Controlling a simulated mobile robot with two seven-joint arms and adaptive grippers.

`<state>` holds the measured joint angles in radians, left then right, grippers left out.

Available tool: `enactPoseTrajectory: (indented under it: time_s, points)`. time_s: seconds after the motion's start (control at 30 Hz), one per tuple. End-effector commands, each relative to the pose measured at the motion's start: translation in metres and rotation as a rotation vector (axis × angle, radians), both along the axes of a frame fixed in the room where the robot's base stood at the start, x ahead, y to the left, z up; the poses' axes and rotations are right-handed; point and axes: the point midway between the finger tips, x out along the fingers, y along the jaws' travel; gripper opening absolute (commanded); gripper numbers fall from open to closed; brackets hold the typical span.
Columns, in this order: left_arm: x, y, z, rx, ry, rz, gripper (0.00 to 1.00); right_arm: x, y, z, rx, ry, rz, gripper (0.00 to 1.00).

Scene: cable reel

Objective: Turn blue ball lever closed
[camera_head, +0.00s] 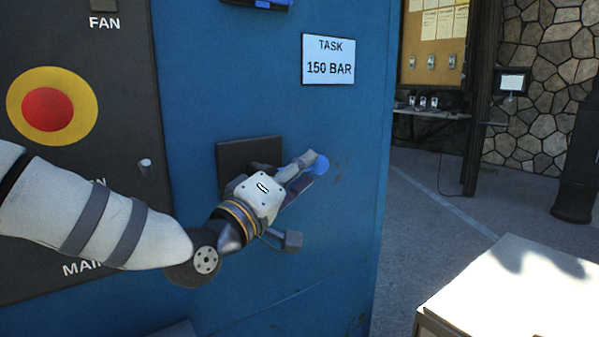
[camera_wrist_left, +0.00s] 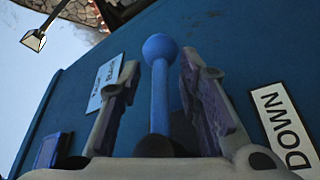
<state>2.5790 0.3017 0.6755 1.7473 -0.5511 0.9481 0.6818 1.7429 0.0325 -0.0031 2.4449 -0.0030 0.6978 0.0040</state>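The blue ball lever (camera_wrist_left: 160,48) shows in the left wrist view as a ball on a straight blue rod. In the left wrist view the rod stands between the two fingers of the left gripper (camera_wrist_left: 159,72), with a gap on each side. The gripper is open. The lever's base is mostly hidden. My right gripper is not in view.
A dark control panel with a red and yellow button (camera_head: 48,108) is at the left. A "150 BAR" sign (camera_head: 328,59) is above the lever. A "DOWN" label (camera_wrist_left: 283,128) shows in the wrist view. A white-topped box (camera_head: 515,295) stands at the lower right; open floor lies beyond.

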Motion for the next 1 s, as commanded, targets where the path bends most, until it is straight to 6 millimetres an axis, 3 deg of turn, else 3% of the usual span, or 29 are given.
enactPoseTrajectory:
  time_s: [0.07,0.2,0.63,1.0]
  points:
    - [0.0,0.0,0.0,0.0,0.0,0.0,0.32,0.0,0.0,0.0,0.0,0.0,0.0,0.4]
    - [0.0,0.0,0.0,0.0,0.0,0.0,0.01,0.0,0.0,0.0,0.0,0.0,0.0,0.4]
    - [0.0,0.0,-0.001,-0.026,-0.016,0.0,0.0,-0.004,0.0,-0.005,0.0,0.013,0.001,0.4]
    - [0.001,0.002,0.006,-0.235,-0.162,0.002,0.0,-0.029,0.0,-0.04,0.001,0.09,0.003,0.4]
